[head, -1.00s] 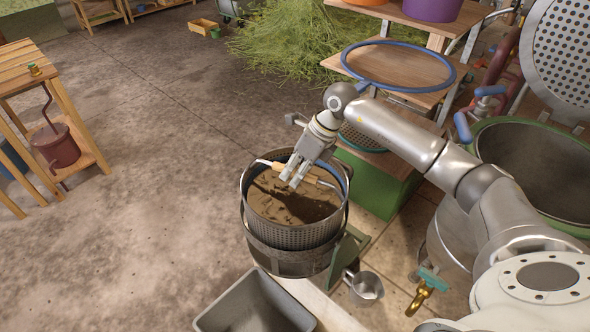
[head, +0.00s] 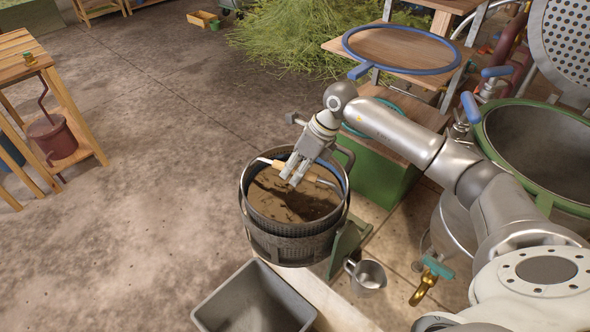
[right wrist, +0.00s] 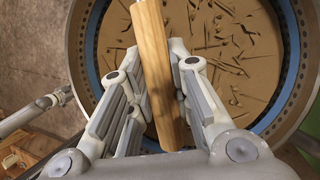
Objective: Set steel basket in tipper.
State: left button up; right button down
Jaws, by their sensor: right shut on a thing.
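The steel basket (head: 291,228) is a perforated round basket filled with brown material. It sits largely down inside the dark ring of the tipper (head: 335,249), which has a green stand at its right side. The basket's upper rim shows above the ring. My right gripper (head: 293,180) is above the basket, shut on its wooden handle. In the right wrist view the handle (right wrist: 158,65) runs between the fingers, with the brown fill (right wrist: 220,50) and a blue inner rim below. My left gripper is not in view.
A grey bin (head: 255,300) stands on the floor in front of the tipper. A metal cup (head: 367,276) is to its right. A large green-rimmed vessel (head: 540,150) stands at the right, and a wooden shelf (head: 405,50) behind.

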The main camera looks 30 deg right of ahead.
jog(key=shift+f+b, duration=0.4)
jog(key=shift+b, duration=0.1)
dwell(0.7)
jog(key=c, duration=1.2)
grip_release()
jog(key=shift+c, duration=0.2)
jog(key=shift+s+f, duration=0.15)
jog(key=shift+f, duration=0.25)
jog(key=shift+r+p, duration=2.8)
jog(key=shift+r, duration=1.9)
